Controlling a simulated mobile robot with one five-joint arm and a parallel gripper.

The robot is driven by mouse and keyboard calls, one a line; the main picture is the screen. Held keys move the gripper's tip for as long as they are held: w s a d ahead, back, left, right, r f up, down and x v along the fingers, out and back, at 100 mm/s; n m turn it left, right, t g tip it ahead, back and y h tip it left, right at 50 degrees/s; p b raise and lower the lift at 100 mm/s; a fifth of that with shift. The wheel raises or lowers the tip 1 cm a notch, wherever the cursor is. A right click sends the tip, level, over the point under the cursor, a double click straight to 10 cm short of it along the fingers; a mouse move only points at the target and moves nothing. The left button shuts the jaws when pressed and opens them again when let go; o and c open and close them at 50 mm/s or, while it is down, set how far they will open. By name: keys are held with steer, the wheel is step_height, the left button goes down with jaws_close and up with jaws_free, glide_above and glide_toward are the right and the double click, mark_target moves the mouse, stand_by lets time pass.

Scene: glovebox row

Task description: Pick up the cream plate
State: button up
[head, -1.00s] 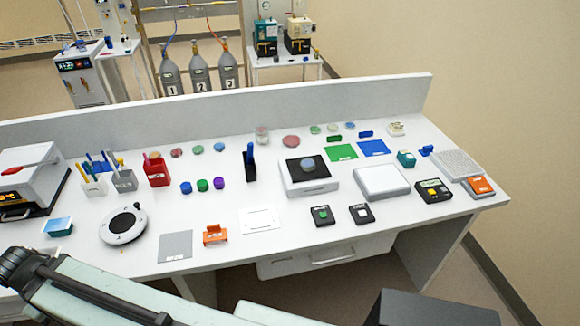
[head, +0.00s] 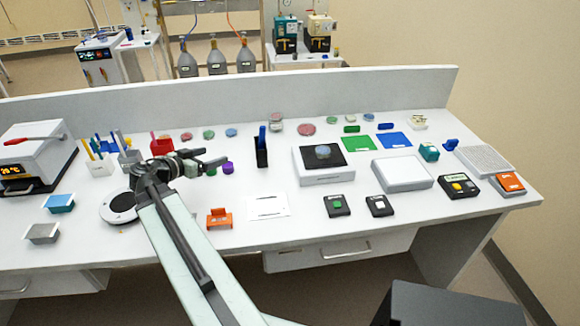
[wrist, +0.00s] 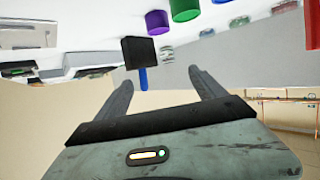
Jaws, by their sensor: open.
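My gripper (head: 212,160) is open and empty above the left-middle of the bench. Its two fingers, apart, also show in the wrist view (wrist: 162,80). No plate is clearly cream in these frames. Small round dishes lie along the back of the bench: a pale stacked dish (head: 276,127), a red one (head: 306,130), and several greenish or bluish ones. A small cream-coloured item (head: 417,122) sits at the back right, its shape too small to tell. None of these touches my gripper.
A black holder with a blue item (head: 262,150) stands right of my gripper, and a purple cap (head: 228,168) is beside it. A white device with a black top (head: 322,165) stands farther right. A white back panel (head: 300,92) bounds the bench.

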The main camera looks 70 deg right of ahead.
steer(key=s+d+f+m+g+b, duration=0.1)
steer(key=s+d+m+g+b, duration=0.1)
steer(key=s+d, duration=0.45)
steer(key=s+d+f+m+g+b, duration=0.1)
steer(key=s+d+m+g, duration=0.15)
steer(key=s, duration=0.75)
steer(key=m+g+y+b, duration=0.1)
steer(key=g+b, duration=0.1)
glide_toward(318, 152)
steer(key=x, duration=0.3)
steer(key=shift+w+d+r, duration=0.15)
steer(key=shift+d, duration=0.2)
steer(key=shift+y, duration=0.3)
steer(key=shift+b+x, duration=0.65)
steer(key=shift+x, duration=3.25)
steer(key=shift+a, duration=0.15)
steer(key=c, duration=1.6)
steer(key=shift+o, duration=0.2)
step_height(318, 152, up, 10)
steer(key=p, duration=1)
